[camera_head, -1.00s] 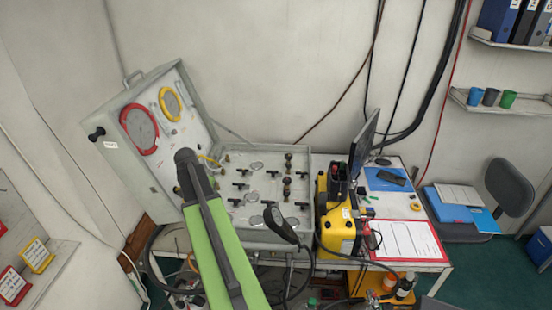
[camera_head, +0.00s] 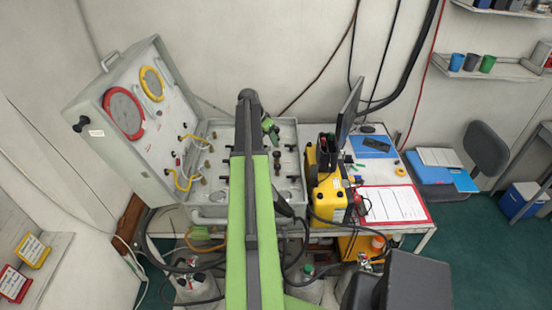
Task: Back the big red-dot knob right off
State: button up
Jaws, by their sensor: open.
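The open grey air panel case (camera_head: 210,212) sits on the table, its lid (camera_head: 160,205) raised at the left with a red-ringed gauge (camera_head: 124,113) and a yellow-ringed gauge (camera_head: 152,84). Small dark knobs and valve handles stand on the flat panel, such as a dark knob (camera_head: 277,165) at its right. I cannot make out a red dot on any knob. My green arm crosses the panel's middle and hides much of it. A small green and dark part of my gripper (camera_head: 271,130) shows beside the arm, over the panel's back right. Its fingertips are unclear; it appears open, with nothing seen in it.
A yellow and black case (camera_head: 329,200) stands right of the panel, with a monitor (camera_head: 350,108) behind it. A red-edged sheet (camera_head: 393,204) lies further right. Yellow hoses (camera_head: 182,184) loop at the lid's foot. Cables and cylinders crowd below the table front.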

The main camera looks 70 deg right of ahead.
aim_at(276, 154)
jog(key=b+x, duration=0.9)
jog(key=x, duration=0.3)
jog(key=shift+d+f+b, duration=0.1)
jog(key=shift+f+b, duration=0.1)
jog(key=shift+b, duration=0.15)
jog(key=shift+s+r, duration=0.1)
grip_shut()
